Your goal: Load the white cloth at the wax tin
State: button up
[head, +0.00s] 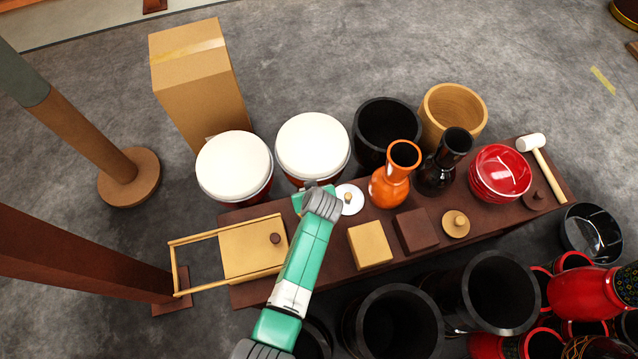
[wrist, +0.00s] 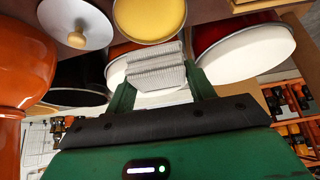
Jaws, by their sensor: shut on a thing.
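My gripper (wrist: 158,72) is shut on the white cloth (wrist: 154,64), a folded, ribbed pad between its fingers. The wax tin (wrist: 150,18), round with yellow wax showing in its open top, lies just beyond the cloth in the wrist view. I cannot tell whether the cloth touches it. A white lid with a wooden knob (wrist: 75,24) is beside the tin; this lid also shows in the head view (head: 355,206). In the head view my gripper (head: 308,198) is over the back edge of the bench, and my arm hides the tin and cloth.
The dark bench (head: 335,262) carries a sliding-lid wooden box (head: 250,252), an orange vase (head: 391,184), a black vase (head: 440,170), a tan block (head: 369,245), a brown block (head: 415,231) and red bowls (head: 500,173). White-topped drums (head: 312,145) stand behind; black drums (head: 400,325) stand in front.

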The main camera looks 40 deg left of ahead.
jog(key=shift+f+b, duration=2.65)
jog(key=shift+f, duration=0.35)
jog(key=shift+d+f+b, duration=0.1)
jog(key=shift+f+b, duration=0.35)
jog(key=shift+f, duration=0.15)
notch_tip(320, 180, up, 7)
jog(key=p, duration=0.6)
jog(key=shift+r+p, duration=0.2)
jog(key=shift+p, duration=0.1)
jog(key=shift+f, duration=0.1)
